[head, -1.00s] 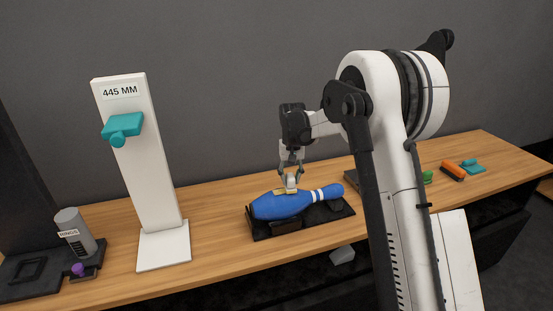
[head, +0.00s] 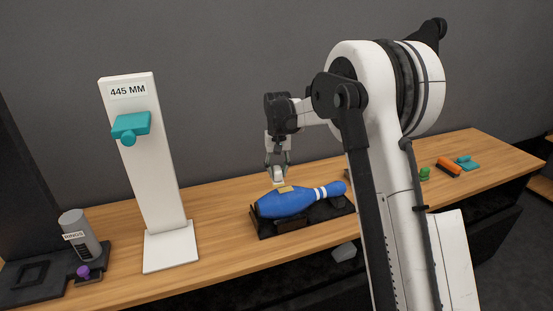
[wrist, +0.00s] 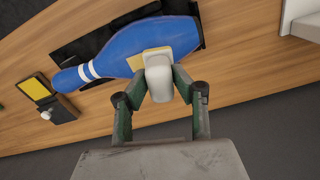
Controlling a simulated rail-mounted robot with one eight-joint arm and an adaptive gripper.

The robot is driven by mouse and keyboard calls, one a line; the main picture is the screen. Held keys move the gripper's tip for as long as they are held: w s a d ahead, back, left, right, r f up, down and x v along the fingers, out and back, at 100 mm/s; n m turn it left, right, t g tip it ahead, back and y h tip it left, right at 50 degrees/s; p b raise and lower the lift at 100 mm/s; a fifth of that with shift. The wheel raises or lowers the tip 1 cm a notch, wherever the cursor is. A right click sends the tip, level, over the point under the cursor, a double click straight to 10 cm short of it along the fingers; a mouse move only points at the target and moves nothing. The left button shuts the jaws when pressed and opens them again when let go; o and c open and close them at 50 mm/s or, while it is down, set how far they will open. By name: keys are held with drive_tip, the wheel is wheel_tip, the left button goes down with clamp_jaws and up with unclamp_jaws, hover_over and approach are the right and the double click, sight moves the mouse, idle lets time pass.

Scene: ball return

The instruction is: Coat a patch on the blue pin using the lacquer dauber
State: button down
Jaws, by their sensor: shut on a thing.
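The blue pin (head: 300,201) lies on its side in a black cradle (head: 267,233), its neck with white bands to the right. A pale yellow patch (head: 286,189) shows on its upper side. My gripper (head: 277,168) is shut on a small whitish block, which I take for the lacquer dauber (head: 278,177). The dauber is at the patch's left edge; I cannot tell whether it touches. In the wrist view the dauber (wrist: 158,77) is between my fingers (wrist: 160,95), in front of the blue pin (wrist: 115,55) and partly covering the yellow patch (wrist: 140,62).
A white post marked 445 MM (head: 145,170) with a teal bracket (head: 131,127) stands left. A grey RINGS cylinder (head: 79,236) and purple knob (head: 83,271) are farther left. Orange (head: 449,167) and teal (head: 467,162) pieces lie right. The wrist view shows a yellow pad (wrist: 34,88) beside the pin.

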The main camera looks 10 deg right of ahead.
sight(277, 168)
drive_tip(key=shift+r+p, duration=0.7)
drive_tip(key=shift+r, duration=1.5)
drive_tip(key=shift+a, duration=0.1)
